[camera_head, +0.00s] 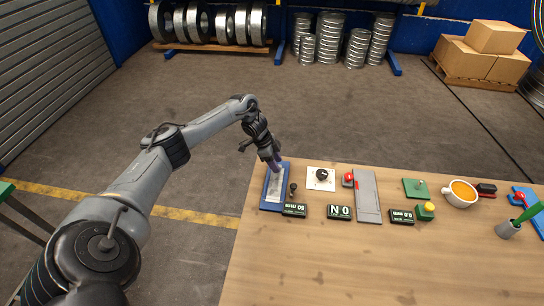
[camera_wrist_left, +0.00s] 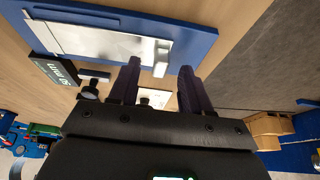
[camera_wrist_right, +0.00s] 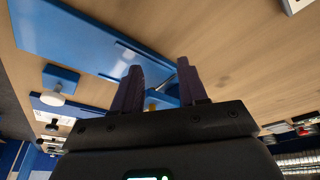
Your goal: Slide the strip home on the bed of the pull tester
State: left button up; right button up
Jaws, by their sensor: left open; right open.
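The pull tester's blue bed (camera_head: 265,201) lies at the table's left end, with the flat silver strip (camera_head: 275,186) on it. The left wrist view shows the bed (camera_wrist_left: 196,46) and the strip (camera_wrist_left: 95,40) close up, with a small pale block (camera_wrist_left: 162,55) at the strip's near end. My left gripper (camera_head: 274,164) is over the bed's far end. In its wrist view the purple fingers (camera_wrist_left: 158,78) are open with nothing between them, just short of the block; contact cannot be told. My right gripper (camera_wrist_right: 160,78) is open, seen only in its own wrist view, facing a blue plate (camera_wrist_right: 85,38).
A black knob (camera_head: 293,188) and a "50 mm" label (camera_head: 294,210) sit right beside the bed. Farther right are a white switch plate (camera_head: 320,179), a grey plate (camera_head: 367,196), a green plate (camera_head: 416,188), an orange-filled mug (camera_head: 460,193) and a grey cup (camera_head: 508,230). The table's front is clear.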

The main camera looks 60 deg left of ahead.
pick_arm(q)
jog(key=shift+w+d+f, duration=0.15)
jog(key=shift+f, duration=0.4)
jog(key=shift+c, duration=0.3)
pick_arm(e)
jog(key=shift+f, duration=0.1)
pick_arm(q)
grip_shut()
pick_arm(e)
jog(key=shift+d, duration=0.1)
pick_arm(q)
jog(key=shift+w+a+f+b, duration=0.1)
jog(key=shift+w+a+b, duration=0.25)
jog(key=shift+b, duration=0.5)
pick_arm(e)
jog(key=shift+f, duration=0.8)
pick_arm(q)
jog(key=shift+w+a+b, duration=0.1)
jog(key=shift+a+b, duration=0.05)
jog(key=shift+b, duration=0.25)
pick_arm(e)
jog(key=shift+f, duration=0.1)
